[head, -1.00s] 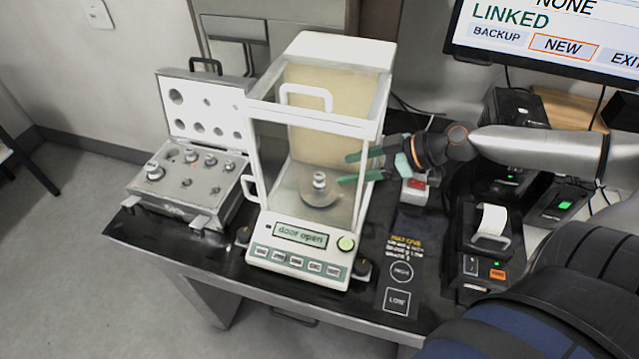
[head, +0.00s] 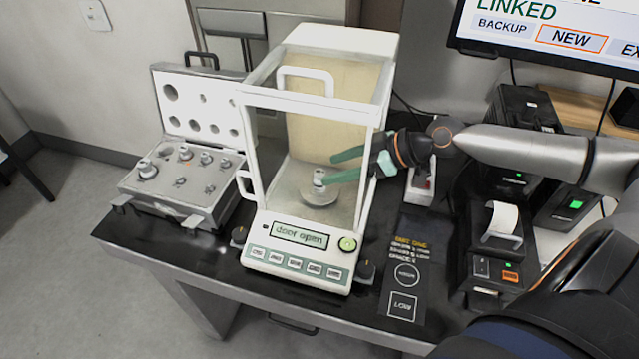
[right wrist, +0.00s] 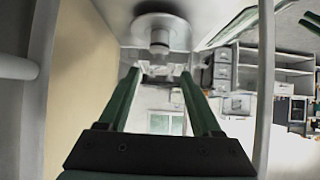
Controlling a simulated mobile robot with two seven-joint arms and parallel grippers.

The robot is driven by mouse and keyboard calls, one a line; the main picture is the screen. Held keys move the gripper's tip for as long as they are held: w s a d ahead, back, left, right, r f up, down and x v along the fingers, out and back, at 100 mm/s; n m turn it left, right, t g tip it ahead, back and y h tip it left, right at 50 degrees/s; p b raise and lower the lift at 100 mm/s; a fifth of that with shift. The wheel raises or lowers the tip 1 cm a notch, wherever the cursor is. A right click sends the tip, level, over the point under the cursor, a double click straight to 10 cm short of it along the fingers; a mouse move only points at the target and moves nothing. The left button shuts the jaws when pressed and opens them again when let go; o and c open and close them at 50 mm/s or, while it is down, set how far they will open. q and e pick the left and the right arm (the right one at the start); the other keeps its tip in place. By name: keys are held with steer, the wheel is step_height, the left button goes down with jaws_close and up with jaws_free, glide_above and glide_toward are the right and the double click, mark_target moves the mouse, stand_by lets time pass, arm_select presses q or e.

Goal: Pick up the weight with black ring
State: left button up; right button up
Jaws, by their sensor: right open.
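A small metal weight (head: 319,177) stands upright on the round pan (head: 318,198) inside the glass balance (head: 345,105). It also shows in the right wrist view (right wrist: 160,40), just beyond the fingertips. I cannot make out a black ring on it. My right gripper (head: 330,170) reaches in through the balance's right side with its green fingers open, close to the weight. In the right wrist view the fingers (right wrist: 162,74) are apart, with the weight in line with the gap. Contact is not visible. My left gripper is out of view.
An open weight case (head: 205,190) with several weights stands left of the balance. The balance display (head: 299,235) reads "door open". A mat (head: 405,290), a printer (head: 495,245) and a monitor (head: 555,35) are on the right. The balance frame surrounds my right fingers closely.

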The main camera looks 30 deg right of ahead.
steer(key=shift+x, duration=0.8)
steer(key=shift+p+x, duration=0.3)
steer(key=shift+x, duration=1.5)
steer(key=shift+d+f, duration=0.1)
steer(key=shift+d, duration=0.05)
steer(key=shift+c, duration=0.2)
jaws_close()
